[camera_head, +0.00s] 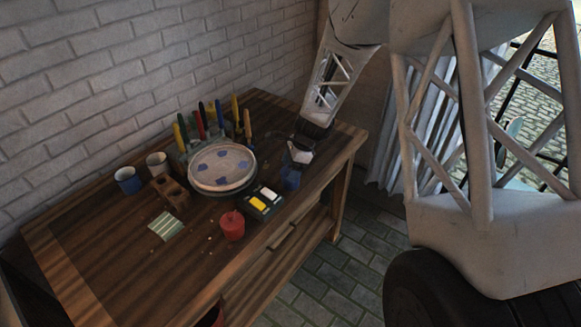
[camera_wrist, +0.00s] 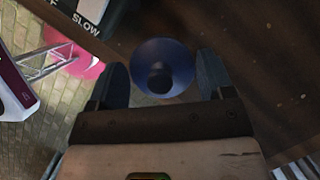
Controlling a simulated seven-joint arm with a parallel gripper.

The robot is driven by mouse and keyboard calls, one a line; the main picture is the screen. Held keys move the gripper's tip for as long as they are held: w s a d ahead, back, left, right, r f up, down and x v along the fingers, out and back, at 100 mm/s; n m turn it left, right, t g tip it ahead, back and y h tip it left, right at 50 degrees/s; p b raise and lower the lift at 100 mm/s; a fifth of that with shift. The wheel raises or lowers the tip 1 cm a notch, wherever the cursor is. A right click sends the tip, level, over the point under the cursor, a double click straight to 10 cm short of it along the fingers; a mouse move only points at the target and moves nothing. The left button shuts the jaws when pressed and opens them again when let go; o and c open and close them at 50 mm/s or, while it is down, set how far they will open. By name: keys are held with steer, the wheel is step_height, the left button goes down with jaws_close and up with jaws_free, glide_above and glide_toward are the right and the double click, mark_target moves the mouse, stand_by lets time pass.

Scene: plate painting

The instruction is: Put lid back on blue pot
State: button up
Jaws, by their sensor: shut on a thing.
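The blue lid (camera_wrist: 178,58), round with a dark knob at its middle, sits between the two fingers of my gripper (camera_wrist: 162,78) in the wrist view. The fingers are shut on its opposite sides. I cannot tell whether the lid touches the pot.
A painted plate (camera_head: 222,167) is left of my gripper, with upright tools (camera_head: 201,122) behind it. A paint box (camera_head: 262,202) and a red pot (camera_head: 232,228) are close by. The wooden table (camera_head: 90,255) is clear at the left front.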

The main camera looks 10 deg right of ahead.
steer(key=o, duration=0.9)
steer(key=shift+r, duration=0.15)
steer(key=shift+r, duration=3.4)
steer(key=shift+c, duration=0.4)
jaws_close()
steer(key=shift+f, duration=2.05)
steer(key=shift+r, duration=0.15)
